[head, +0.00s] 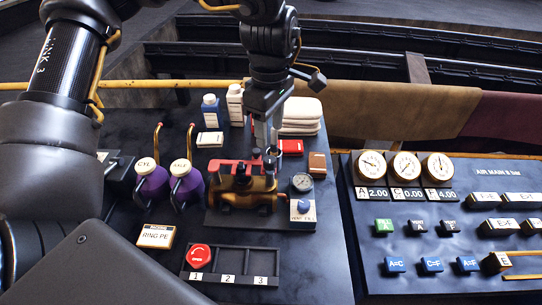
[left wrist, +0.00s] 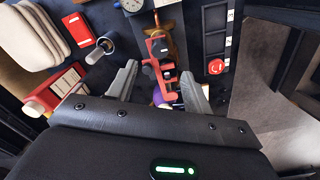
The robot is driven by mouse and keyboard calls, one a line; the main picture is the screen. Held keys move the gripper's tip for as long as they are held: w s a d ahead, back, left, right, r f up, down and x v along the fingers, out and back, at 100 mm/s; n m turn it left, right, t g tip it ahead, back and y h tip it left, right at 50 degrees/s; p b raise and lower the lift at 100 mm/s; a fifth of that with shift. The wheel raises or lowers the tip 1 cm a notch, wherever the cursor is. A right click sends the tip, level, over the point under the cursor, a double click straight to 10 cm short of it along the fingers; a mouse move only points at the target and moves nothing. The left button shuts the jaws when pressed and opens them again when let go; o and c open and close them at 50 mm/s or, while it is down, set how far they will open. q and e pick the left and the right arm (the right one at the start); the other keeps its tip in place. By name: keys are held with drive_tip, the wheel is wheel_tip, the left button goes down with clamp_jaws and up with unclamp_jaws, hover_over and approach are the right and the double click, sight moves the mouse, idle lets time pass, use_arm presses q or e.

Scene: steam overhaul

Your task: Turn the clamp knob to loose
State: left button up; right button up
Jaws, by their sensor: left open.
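A brass valve body (head: 245,198) sits on a dark plate in the middle of the bench, with a red clamp (head: 222,165) across its top. A black knob (head: 240,172) stands on the clamp; I cannot read a mark on it. My left gripper (head: 267,143) points down over the right end of the clamp, and its arm hides part of the area behind. In the left wrist view, the open fingers (left wrist: 158,72) lie either side of the red clamp (left wrist: 168,74), with the black knob (left wrist: 156,46) beyond the fingertips. I see no contact. My right gripper is not in view.
Purple oilers (head: 187,186) with upright brass handles stand left of the valve. A small gauge (head: 302,182) is close on its right. A numbered tray (head: 228,264) with a red round cap (head: 198,256) lies in front. A gauge panel (head: 450,225) fills the right.

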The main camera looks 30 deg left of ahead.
sight(270, 159)
use_arm(q)
wheel_tip(270, 159, down, 9)
drive_tip(key=shift+p, duration=0.5)
drive_tip(key=shift+c, duration=0.2)
drive_tip(key=c, duration=0.9)
